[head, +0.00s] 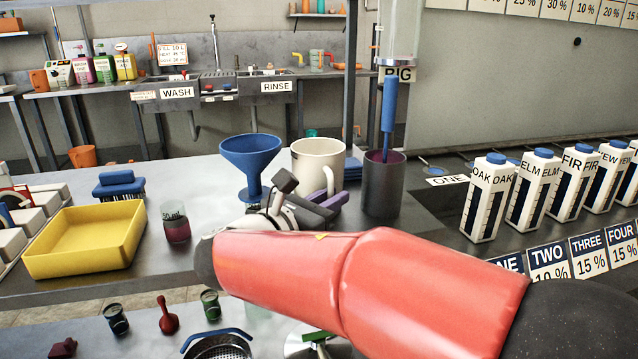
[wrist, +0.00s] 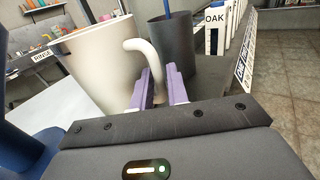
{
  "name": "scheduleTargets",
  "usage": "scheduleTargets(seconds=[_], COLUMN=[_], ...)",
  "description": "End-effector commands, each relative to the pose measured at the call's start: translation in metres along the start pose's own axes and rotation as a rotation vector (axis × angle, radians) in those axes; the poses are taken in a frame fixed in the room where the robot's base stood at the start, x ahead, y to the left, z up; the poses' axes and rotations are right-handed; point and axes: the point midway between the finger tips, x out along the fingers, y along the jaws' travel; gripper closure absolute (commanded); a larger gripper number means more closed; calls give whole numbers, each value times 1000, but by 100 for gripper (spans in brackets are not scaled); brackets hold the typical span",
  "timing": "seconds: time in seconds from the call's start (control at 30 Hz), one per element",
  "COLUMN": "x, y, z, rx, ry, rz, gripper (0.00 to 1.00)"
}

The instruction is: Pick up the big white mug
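The big white mug (head: 312,165) stands upright on the grey counter, its handle facing right in the head view. In the wrist view the mug (wrist: 95,62) fills the upper left, and its handle curves down toward my fingertips. My gripper (wrist: 160,84) has two purple fingers with a gap between them. The lower part of the handle shows in that gap; I cannot tell whether either finger touches it. In the head view my gripper (head: 334,202) is low at the mug's front right, partly hidden by my arm. The mug's lower front is hidden too.
A blue funnel (head: 250,160) stands close left of the mug. A dark grey cylinder (head: 384,190) with a blue-handled tool stands close right. A yellow tray (head: 85,240) and a small glass (head: 175,222) are further left. White labelled bottles (head: 487,205) line the right.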

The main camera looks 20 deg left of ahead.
Motion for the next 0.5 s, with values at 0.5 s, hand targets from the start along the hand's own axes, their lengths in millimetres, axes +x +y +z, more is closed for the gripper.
scheduleTargets(seconds=[0.5], x=[3], y=[0], z=[0], rx=[1], ry=[0], rz=[1], gripper=[100])
